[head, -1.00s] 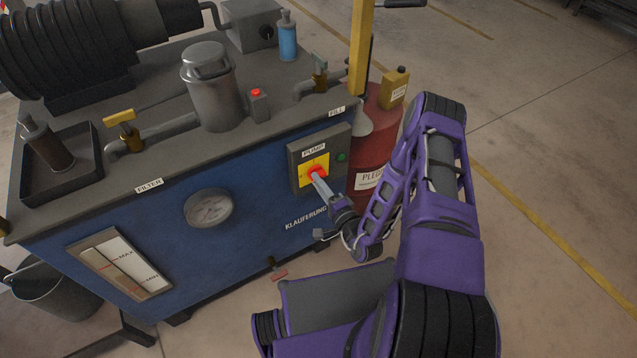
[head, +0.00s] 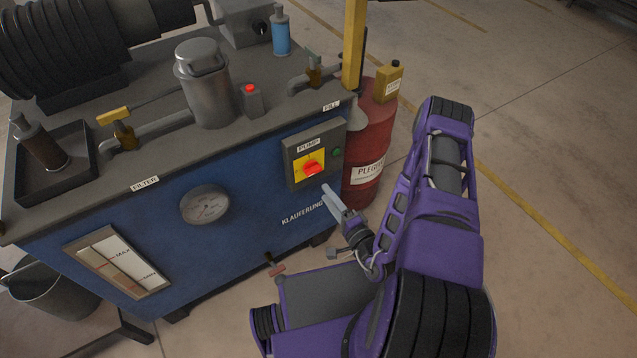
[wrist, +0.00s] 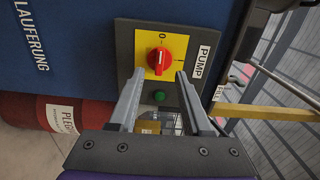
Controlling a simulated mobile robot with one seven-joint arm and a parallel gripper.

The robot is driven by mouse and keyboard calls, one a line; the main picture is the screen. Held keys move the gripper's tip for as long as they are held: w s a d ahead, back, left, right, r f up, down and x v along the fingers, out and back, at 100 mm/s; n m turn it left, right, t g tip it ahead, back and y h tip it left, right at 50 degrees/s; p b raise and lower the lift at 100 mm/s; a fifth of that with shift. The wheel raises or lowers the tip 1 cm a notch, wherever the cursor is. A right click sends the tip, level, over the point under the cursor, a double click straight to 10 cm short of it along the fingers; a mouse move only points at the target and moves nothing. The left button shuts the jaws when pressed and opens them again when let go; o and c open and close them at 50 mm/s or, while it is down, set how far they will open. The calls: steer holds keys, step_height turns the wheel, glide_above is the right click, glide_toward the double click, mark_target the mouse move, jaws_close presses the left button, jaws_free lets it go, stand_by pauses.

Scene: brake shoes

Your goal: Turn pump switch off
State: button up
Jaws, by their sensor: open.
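The pump switch (head: 311,168) is a red rotary knob on a yellow plate, in a grey box on the blue cabinet's front. In the wrist view the red knob (wrist: 160,60) shows unobstructed, with a 0 mark above it and an I mark to its right. Its grip bar appears to lie along the picture's vertical, in line with the 0. My gripper (head: 329,191) is open and empty, apart from the knob, below and right of it in the head view. In the wrist view its two fingers (wrist: 158,75) point towards the knob with a gap between them.
A green button (wrist: 159,97) sits beside the switch on the same box. A red drum (head: 372,145) stands right of the cabinet, near my arm. A gauge (head: 205,205) is on the cabinet front. Open floor (head: 560,190) lies to the right.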

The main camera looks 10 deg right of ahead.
steer(key=v, duration=0.9)
steer(key=shift+s, duration=0.3)
steer(key=shift+d+r, duration=0.1)
